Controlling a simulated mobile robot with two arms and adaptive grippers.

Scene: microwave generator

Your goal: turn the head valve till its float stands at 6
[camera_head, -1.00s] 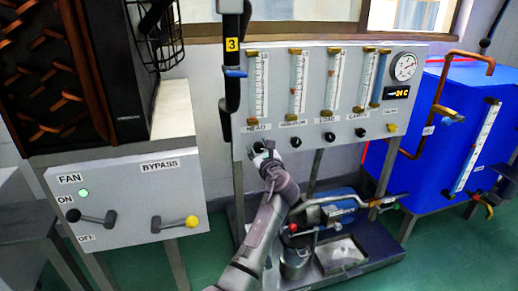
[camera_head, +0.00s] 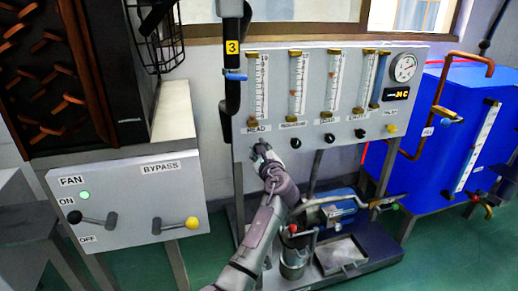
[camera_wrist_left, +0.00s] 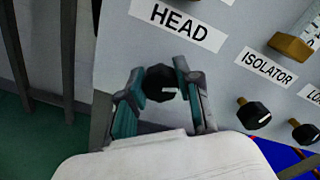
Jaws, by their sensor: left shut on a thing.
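The head valve is a black faceted knob (camera_wrist_left: 160,84) below the HEAD label (camera_wrist_left: 180,22) in the left wrist view. A pale mark on its face points right. My left gripper (camera_wrist_left: 161,88) is shut on this knob, with a teal-padded finger at each side. In the head view my left gripper (camera_head: 262,152) reaches up to the panel below the HEAD label, and its fingers largely hide the knob there. The head tube (camera_head: 257,88) stands above with a white scale. Its float is too small to make out, so I cannot read its level.
Right of it are the isolator knob (camera_head: 296,142) and several other knobs and tubes. A gauge (camera_head: 403,67) sits at the panel's top right. A black pipe (camera_head: 232,90) runs left of the panel. The FAN and BYPASS box (camera_head: 130,205) stands left.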

